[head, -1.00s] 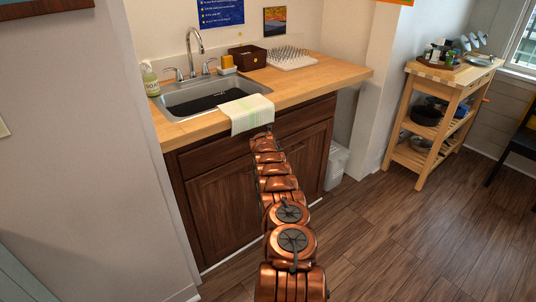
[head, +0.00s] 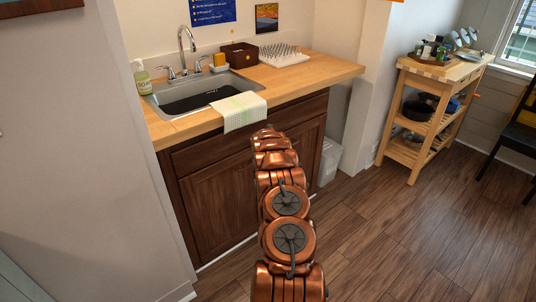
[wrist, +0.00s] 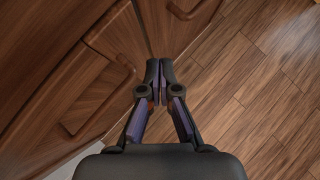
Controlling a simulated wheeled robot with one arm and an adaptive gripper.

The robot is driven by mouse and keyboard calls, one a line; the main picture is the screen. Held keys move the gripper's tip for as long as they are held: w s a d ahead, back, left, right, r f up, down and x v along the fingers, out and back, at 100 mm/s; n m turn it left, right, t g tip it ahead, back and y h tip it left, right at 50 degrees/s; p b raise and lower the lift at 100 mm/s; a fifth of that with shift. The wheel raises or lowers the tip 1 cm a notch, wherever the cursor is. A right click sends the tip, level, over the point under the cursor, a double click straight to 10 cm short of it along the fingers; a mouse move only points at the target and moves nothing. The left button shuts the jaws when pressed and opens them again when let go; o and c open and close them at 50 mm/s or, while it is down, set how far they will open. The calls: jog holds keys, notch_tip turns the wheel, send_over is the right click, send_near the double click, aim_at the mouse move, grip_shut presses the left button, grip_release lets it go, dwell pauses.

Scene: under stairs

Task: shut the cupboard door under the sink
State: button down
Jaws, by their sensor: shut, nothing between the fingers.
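The dark wood cupboard under the sink (head: 215,85) shows its left door (head: 222,205) and right door (head: 308,145) in the head view. The left door looks flush with the front. My arm covers the middle, so I cannot tell how far the right door stands open. In the wrist view the left door, with its curved handle (wrist: 105,92), fills the left. The right door (wrist: 180,28) is at the top, with part of its handle showing. My gripper (wrist: 160,68) is shut and empty, its tips just below the seam between them. I cannot tell whether they touch.
A towel (head: 238,111) hangs over the wooden counter's (head: 325,73) front edge. A white bin (head: 328,162) stands right of the cupboard. A wooden cart (head: 398,120) is farther right. The wood floor (head: 400,225) is clear between the cupboard and the cart.

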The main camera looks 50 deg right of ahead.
jog(key=s+a+r, duration=0.1)
jog(key=s+r, duration=0.4)
dwell(0.4)
jog(key=shift+a+r, duration=0.1)
